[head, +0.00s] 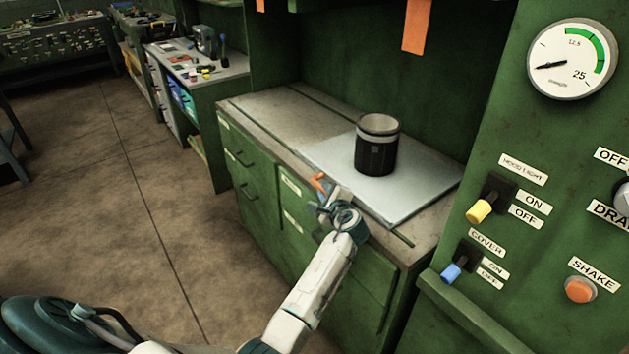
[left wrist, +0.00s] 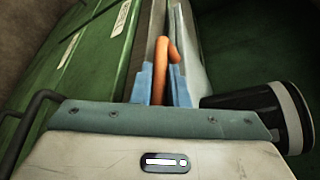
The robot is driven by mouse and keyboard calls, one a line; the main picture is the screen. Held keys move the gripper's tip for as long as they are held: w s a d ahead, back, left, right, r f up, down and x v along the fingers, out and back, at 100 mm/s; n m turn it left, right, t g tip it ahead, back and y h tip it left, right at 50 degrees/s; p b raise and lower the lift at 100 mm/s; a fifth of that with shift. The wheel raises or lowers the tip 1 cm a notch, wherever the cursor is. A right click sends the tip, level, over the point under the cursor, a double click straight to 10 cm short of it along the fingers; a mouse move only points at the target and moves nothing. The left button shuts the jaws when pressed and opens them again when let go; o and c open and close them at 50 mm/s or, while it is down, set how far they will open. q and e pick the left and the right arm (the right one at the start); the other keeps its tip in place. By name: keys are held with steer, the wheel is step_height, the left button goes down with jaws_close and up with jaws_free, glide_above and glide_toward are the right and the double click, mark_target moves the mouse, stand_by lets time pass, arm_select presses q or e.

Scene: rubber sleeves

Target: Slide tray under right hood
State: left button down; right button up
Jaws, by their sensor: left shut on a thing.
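The tray (head: 425,178) is a flat pale grey plate lying on the worn bench top. A black canister with a light rim (head: 376,150) stands upright on it; the canister also shows at the right of the left wrist view (left wrist: 250,108). An orange hooked handle (head: 318,182) is at the tray's front-left edge. My left gripper (head: 326,196) is shut on this handle, and its blue fingers (left wrist: 160,86) flank the orange piece in the left wrist view. My right gripper is out of view. The tray's join to the handle is hard to see.
A green recess wall (head: 440,110) stands behind the tray. Green drawers (head: 250,165) are below the bench. A control panel (head: 560,200) with a gauge, switches and an orange button is at the right. The bench top (head: 262,105) left of the tray is clear.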

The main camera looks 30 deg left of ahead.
arm_select(q)
steer(key=d, duration=0.1)
steer(key=s+d, duration=0.1)
steer(key=d, duration=0.2)
steer(key=shift+s, duration=0.3)
steer(key=shift+f, duration=0.2)
steer(key=c, duration=1.5)
jaws_free()
steer(key=shift+d, duration=0.15)
steer(key=shift+o, duration=0.5)
steer(key=shift+s+d, duration=0.1)
steer(key=shift+r, duration=0.15)
steer(key=shift+p, duration=0.3)
